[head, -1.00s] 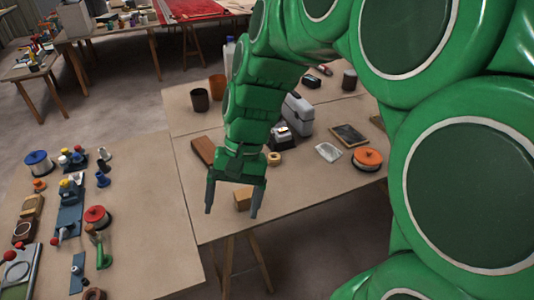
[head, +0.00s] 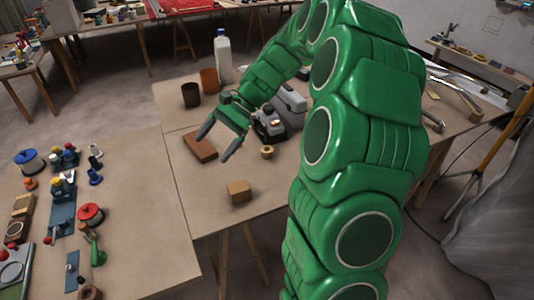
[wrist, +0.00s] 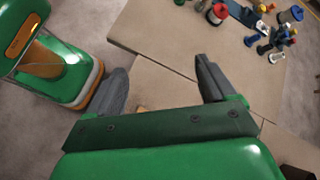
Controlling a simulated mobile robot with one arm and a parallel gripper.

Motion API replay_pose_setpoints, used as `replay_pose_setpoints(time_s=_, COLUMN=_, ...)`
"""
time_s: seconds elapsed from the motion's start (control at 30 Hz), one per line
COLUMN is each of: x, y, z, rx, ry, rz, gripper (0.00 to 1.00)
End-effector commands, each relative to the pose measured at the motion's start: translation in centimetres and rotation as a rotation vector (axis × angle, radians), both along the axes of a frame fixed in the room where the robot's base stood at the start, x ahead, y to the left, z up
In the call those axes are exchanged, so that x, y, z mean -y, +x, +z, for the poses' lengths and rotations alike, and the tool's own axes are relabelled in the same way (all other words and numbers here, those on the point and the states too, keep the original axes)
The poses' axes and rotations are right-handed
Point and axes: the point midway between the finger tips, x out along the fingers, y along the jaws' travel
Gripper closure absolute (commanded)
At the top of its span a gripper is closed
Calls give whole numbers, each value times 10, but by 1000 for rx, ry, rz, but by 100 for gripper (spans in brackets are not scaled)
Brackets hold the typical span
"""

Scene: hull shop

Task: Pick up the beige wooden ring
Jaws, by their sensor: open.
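The beige wooden ring (head: 267,152) lies flat on the middle table, just in front of a grey and black device, in the head view. I cannot make it out in the wrist view. My gripper (head: 214,147) is open and empty above the same table, to the left of the ring and apart from it. Its fingers also show in the wrist view (wrist: 165,88), spread apart.
A dark brown block (head: 200,146) lies beneath and beside my gripper. A light wooden block (head: 238,192) sits nearer the front edge. The left table (head: 140,215) holds spools and tools.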

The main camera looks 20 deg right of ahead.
Motion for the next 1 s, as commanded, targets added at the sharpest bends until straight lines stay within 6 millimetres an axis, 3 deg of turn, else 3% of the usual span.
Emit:
replay_pose_setpoints(time_s=0.5, x=80, y=91, z=-56, rx=-142, ry=167, rz=-304, gripper=16)
replay_pose_setpoints(time_s=1.0, x=187, y=143, z=-135, rx=-274, ry=299, rz=-597, gripper=16)
